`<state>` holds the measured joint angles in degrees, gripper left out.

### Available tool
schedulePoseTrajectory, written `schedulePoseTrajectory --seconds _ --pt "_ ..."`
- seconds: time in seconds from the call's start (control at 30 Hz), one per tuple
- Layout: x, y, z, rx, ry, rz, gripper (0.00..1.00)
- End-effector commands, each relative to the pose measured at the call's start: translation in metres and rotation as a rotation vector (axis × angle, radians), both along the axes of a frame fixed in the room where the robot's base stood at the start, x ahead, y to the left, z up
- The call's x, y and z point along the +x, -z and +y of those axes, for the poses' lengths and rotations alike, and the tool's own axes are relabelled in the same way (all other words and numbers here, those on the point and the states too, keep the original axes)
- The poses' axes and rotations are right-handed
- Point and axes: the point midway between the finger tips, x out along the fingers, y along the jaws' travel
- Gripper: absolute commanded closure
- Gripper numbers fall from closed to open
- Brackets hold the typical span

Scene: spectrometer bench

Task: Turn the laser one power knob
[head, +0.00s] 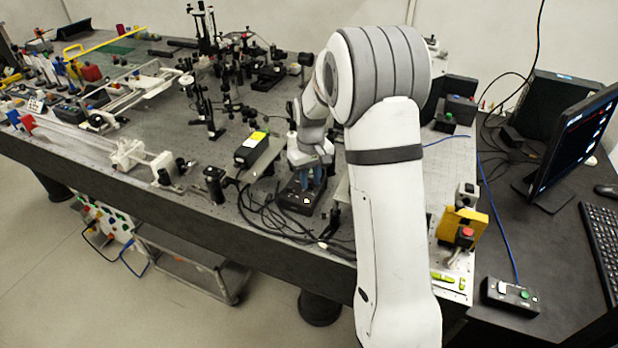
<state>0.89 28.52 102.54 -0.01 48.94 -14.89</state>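My gripper (309,180) points down at the optical bench, its blue fingertips at the top of a small black box (290,203) with a small yellow mark. The fingers hide part of the box's top. I cannot make out a power knob there, nor whether the fingers touch one. The gap between the fingers is too small to read. A black laser-like unit (243,156) with a yellow label sits on the bench just left of my gripper. I cannot read which laser it is.
Black cables (262,215) lie loose left of the box, near the bench's front edge. Posts and optical mounts (205,105) crowd the bench behind. A yellow block with a red button (466,233) stands right of my arm. A monitor (575,140) stands on the side desk.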

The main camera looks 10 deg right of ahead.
Motion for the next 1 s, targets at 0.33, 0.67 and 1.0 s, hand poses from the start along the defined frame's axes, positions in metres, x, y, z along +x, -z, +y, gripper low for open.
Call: schedulePoseTrajectory --seconds 0.33,0.67,1.0 --pt "0.0000 -0.0003 -0.0005 0.000 0.001 0.000 1.00" --pt "0.0002 -0.0007 -0.0009 0.000 0.009 -0.001 1.00" --pt "0.0001 -0.0005 -0.0011 0.000 0.009 0.000 0.64"
